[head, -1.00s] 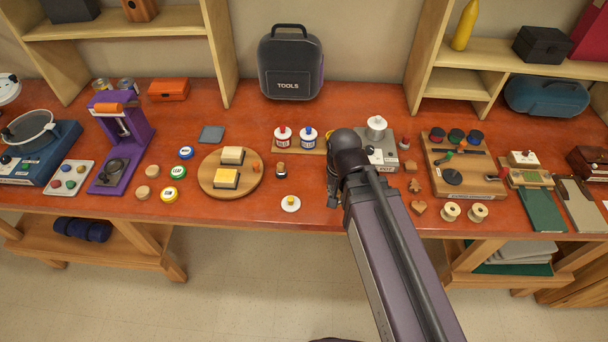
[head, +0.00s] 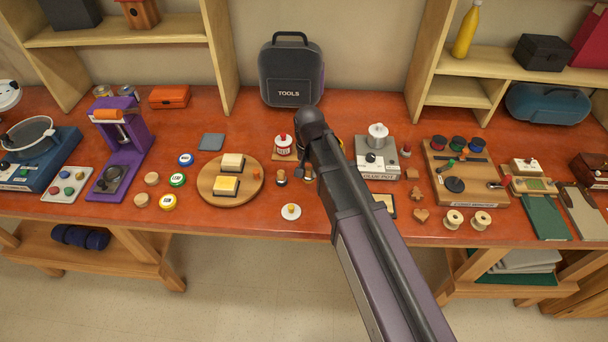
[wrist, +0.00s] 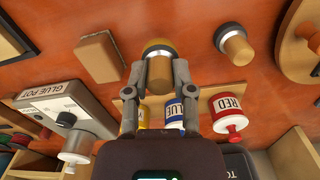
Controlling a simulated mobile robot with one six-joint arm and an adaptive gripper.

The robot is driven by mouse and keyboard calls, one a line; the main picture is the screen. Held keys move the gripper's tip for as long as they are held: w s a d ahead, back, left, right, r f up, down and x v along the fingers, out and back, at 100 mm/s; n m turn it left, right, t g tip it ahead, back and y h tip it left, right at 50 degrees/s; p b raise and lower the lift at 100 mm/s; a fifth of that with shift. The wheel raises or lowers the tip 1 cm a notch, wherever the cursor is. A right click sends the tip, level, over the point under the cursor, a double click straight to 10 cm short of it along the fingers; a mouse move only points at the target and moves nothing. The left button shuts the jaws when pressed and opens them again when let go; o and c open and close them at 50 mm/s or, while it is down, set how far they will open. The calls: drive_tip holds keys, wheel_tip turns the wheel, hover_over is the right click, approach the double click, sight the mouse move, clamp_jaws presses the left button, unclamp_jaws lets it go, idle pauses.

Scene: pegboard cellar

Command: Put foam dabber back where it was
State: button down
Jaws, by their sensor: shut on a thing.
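My gripper (wrist: 157,82) is shut on a foam dabber (wrist: 157,50) with a tan body and a grey band. In the head view the gripper (head: 308,172) is over the middle of the bench, just right of a second, similar dabber (head: 281,178). That second dabber stands apart from it and also shows at the upper right of the wrist view (wrist: 235,43). I cannot tell whether the held dabber touches the bench. My arm hides part of the bench around it in the head view.
Red (wrist: 229,112), blue (wrist: 175,112) and yellow bottles stand on a wooden holder close to the gripper. A tan block (wrist: 100,57) lies beside it. The glue pot (head: 376,160) is to the right, the round board (head: 211,190) to the left. A white disc (head: 291,212) lies in front.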

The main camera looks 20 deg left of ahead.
drive_tip(key=shift+w+a, duration=0.15)
drive_tip(key=shift+a, duration=0.05)
drive_tip(key=shift+w+a+f, duration=0.1)
drive_tip(key=shift+w+a, duration=0.2)
drive_tip(key=shift+w+a+f+b, duration=0.15)
drive_tip(key=shift+a+f+b, duration=0.05)
drive_tip(key=shift+f+b, duration=1.55)
drive_tip(key=shift+b, duration=0.1)
drive_tip(key=shift+f, duration=0.2)
drive_tip(key=shift+c, duration=2.3)
unclamp_jaws()
drive_tip(key=shift+r, duration=0.2)
wheel_tip(320, 180, up, 12)
drive_tip(key=p, duration=1.2)
